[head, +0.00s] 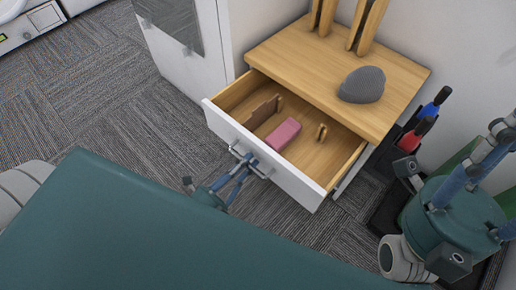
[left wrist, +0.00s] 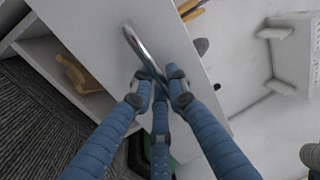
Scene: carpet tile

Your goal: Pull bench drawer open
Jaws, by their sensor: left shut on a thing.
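The bench drawer (head: 262,152) is pulled out of the wooden-topped bench (head: 340,80), with its white front towards me and its inside showing. Inside lie a pink block (head: 284,134), a brown flat piece (head: 263,112) and a small wooden piece (head: 322,132). My left gripper (head: 246,164) is shut on the metal drawer handle (head: 238,151). In the left wrist view, its blue fingers (left wrist: 160,82) close around the lower end of the curved handle (left wrist: 139,48). My right gripper (head: 480,165) is at the right, away from the drawer, with its fingertips partly out of frame.
A grey rounded object (head: 362,85) and wooden uprights (head: 345,22) stand on the bench top. A white cabinet (head: 185,60) stands left of the bench. A dark holder with blue-handled (head: 435,103) and red-handled (head: 417,133) items is to the right. Carpet (head: 110,110) at left is clear.

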